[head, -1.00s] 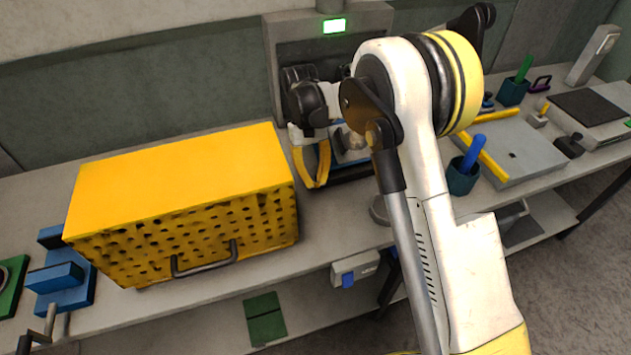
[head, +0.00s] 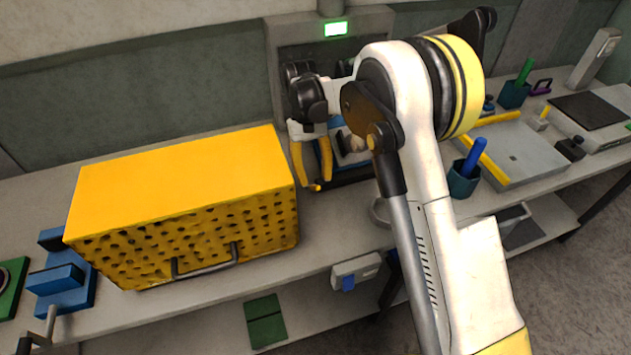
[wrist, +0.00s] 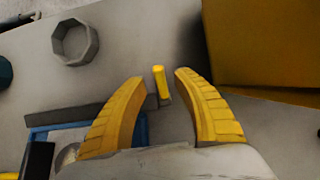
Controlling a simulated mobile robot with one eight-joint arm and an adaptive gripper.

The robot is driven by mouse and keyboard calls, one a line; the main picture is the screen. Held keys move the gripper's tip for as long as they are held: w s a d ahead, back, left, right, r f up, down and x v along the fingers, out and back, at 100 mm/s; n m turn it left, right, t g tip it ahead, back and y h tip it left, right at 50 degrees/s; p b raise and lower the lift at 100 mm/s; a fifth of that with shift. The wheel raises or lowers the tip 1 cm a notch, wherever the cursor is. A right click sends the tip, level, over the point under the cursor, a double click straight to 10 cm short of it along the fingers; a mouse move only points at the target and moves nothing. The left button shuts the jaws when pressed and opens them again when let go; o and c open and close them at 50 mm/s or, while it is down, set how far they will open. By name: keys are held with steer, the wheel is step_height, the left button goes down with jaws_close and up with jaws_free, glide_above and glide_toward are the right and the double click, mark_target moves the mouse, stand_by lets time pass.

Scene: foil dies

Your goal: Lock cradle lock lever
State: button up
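The lock lever (wrist: 160,84) shows in the wrist view as a small upright grey piece with a yellow top. It stands between the fingertips of my gripper (wrist: 160,77), with a visible gap on each side. My gripper is open. In the head view, my gripper (head: 318,183) points down between the yellow box and the cradle, and an orange tip shows by the fingertips. The blue and grey cradle (head: 352,158) is partly hidden behind my arm. Its blue edge (wrist: 140,128) shows behind the left finger in the wrist view.
A large yellow perforated box (head: 185,170) stands close on the left of my gripper. A grey machine frame with a green-lit display (head: 335,28) rises behind. A grey octagonal ring (wrist: 75,42) lies on the bench nearby. Bench in front of the gripper is clear.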

steer(key=v, duration=1)
steer(key=shift+r, duration=0.2)
